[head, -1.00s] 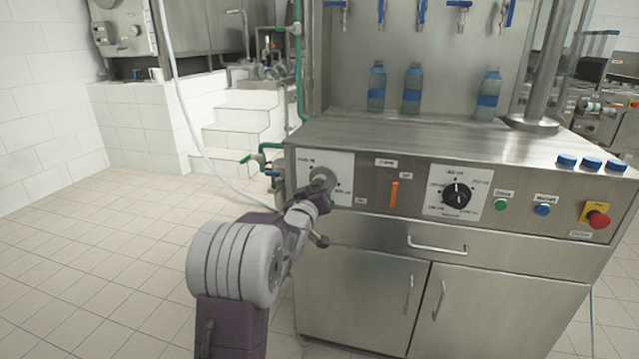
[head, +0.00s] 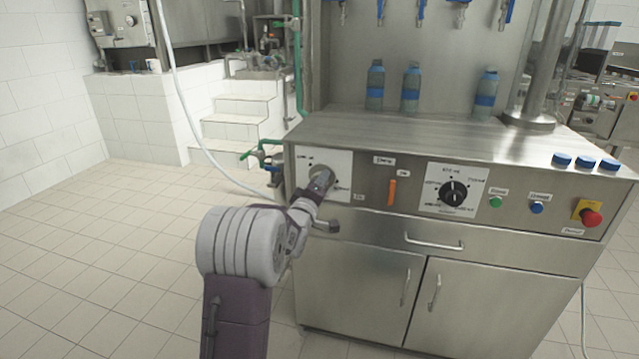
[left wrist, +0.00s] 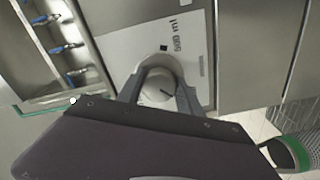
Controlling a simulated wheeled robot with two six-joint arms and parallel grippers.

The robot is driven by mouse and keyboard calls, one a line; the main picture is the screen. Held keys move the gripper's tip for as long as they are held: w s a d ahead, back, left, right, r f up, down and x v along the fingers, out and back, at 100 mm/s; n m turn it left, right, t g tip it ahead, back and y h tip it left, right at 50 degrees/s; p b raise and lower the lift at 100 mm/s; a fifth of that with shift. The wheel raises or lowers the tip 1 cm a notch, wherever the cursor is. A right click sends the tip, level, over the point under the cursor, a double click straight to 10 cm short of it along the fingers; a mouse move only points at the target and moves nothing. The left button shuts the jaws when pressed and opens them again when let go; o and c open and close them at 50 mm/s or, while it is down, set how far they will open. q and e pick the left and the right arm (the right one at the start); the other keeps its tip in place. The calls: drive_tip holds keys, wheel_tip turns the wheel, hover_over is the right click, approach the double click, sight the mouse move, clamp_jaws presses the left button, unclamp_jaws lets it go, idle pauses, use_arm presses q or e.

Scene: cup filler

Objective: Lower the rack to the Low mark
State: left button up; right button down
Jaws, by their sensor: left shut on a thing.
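My left gripper (head: 318,188) is shut on a round grey knob (head: 321,171) on the white plate (head: 309,158) at the left of the machine's front panel. The left wrist view shows the fingers of the left gripper (left wrist: 159,88) on both sides of the knob (left wrist: 157,92), which has a dark pointer line. Its white plate (left wrist: 190,35) reads "500 ml" there; its other labels are too small or hidden. I cannot tell which part is the rack, and no Low mark is readable. My right gripper is not in view.
An orange switch (head: 392,192), a black dial (head: 453,193), green (head: 495,202) and blue (head: 537,208) buttons and a red stop button (head: 591,217) line the panel. Blue-banded bottles (head: 411,88) stand on the counter (head: 450,140). A drawer handle (head: 434,242) juts out below.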

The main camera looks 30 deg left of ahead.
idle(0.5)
use_arm(q)
drive_tip(key=o, duration=1.4)
drive_tip(key=shift+c, duration=0.2)
drive_tip(key=v, duration=0.9)
drive_tip(key=shift+b, duration=0.3)
